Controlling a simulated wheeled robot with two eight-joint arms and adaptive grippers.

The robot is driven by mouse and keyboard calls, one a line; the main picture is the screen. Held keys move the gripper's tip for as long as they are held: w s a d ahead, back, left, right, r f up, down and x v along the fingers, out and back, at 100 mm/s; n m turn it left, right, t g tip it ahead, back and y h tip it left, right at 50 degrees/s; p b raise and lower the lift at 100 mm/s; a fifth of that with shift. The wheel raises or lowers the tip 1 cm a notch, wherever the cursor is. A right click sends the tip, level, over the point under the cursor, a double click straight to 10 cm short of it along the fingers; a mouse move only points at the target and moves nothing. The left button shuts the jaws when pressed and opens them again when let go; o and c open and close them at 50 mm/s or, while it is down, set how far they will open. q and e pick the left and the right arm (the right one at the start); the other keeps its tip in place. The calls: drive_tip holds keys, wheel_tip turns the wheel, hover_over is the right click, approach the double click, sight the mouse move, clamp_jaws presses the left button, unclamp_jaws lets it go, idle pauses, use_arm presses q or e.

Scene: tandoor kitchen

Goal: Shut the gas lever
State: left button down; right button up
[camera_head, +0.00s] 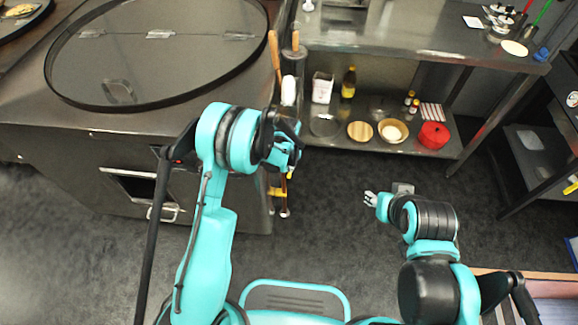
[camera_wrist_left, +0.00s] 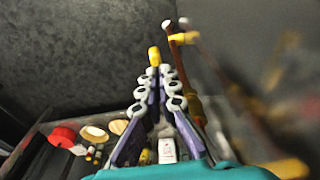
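The gas lever, a small yellow handle (camera_head: 290,174), shows just below my left gripper (camera_head: 293,163) in the head view, beside the tandoor counter's right side. In the left wrist view the yellow handle (camera_wrist_left: 154,55) sits right at the tips of my left gripper (camera_wrist_left: 158,72). Its two fingers converge to a narrow tip and look shut. I cannot tell whether the handle is pinched or only touched. A thin pipe with yellow fittings (camera_wrist_left: 183,38) stands close to the right of the handle. My right gripper (camera_head: 371,199) hangs over the floor, away from the lever, too small to judge.
The tandoor counter (camera_head: 60,140) with a round black-rimmed lid (camera_head: 160,55) is at left. A steel shelf table (camera_head: 400,40) at the back holds bottles, bowls and a red container (camera_head: 434,135). The dark floor (camera_head: 330,230) between my arms is clear.

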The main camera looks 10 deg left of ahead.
use_arm(q)
drive_tip(key=shift+s+f, duration=0.25)
drive_tip(key=shift+f, duration=0.4)
drive_tip(key=shift+r, duration=0.35)
drive_tip(key=r+p, duration=0.1)
drive_tip(key=r, duration=0.1)
drive_tip(key=s+r+p, duration=0.1)
drive_tip(key=r+p, duration=0.1)
drive_tip(key=r, duration=0.1)
drive_tip(key=shift+s, duration=0.1)
drive_tip(key=s+r+p, duration=0.2)
drive_tip(key=s+r, duration=0.3)
drive_tip(key=s, duration=0.1)
drive_tip(key=shift+r+p, duration=0.15)
drive_tip(key=shift+p, duration=0.2)
